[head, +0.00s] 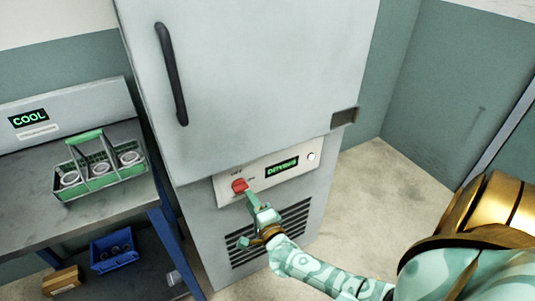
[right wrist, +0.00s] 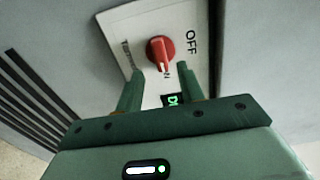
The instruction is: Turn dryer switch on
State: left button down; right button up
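The dryer (head: 245,80) is a tall grey cabinet with a pale control panel (head: 225,197) below its door. A red rotary switch (head: 239,186) sits at the panel's left end. My right gripper (head: 248,218) is open and empty, just in front of the panel. In the wrist view its two fingertips (right wrist: 159,72) stand apart, with the switch showing between and beyond them. Contact is not visible. My left gripper is out of view.
A lit green display (head: 282,168) and a round white button (head: 311,156) are on the panel; a vent (head: 270,235) is below. At left, a bench (head: 25,215) holds a green carrier (head: 100,170) with several rings. A blue bin (head: 113,250) is underneath. Floor at right is clear.

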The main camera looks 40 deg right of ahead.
jog(key=p+v, duration=0.1)
jog(key=v, duration=1.1)
jog(key=shift+s+p, duration=0.2)
jog(key=shift+p, duration=0.15)
jog(key=shift+a+r, duration=0.1)
jog(key=s+a+f+n+g+y, duration=0.25)
jog(key=s+f+n+g, duration=0.2)
jog(key=f+n, duration=0.45)
jog(key=s+a+f+n+g+y, duration=0.25)
jog(key=s+f+n, duration=0.4)
jog(key=f, duration=0.35)
jog(key=s+f+n+g, duration=0.4)
jog(key=s+f+g, duration=0.1)
jog(key=s, duration=0.9)
jog(key=s+f+n+g+h, duration=0.1)
jog(key=s+f+n+g, duration=0.4)
jog(key=s, duration=0.9)
notch_tip(320, 180, down, 3)
jog(key=shift+d+f+g, duration=0.15)
jog(key=shift+d+g, duration=0.05)
jog(key=shift+g, duration=0.1)
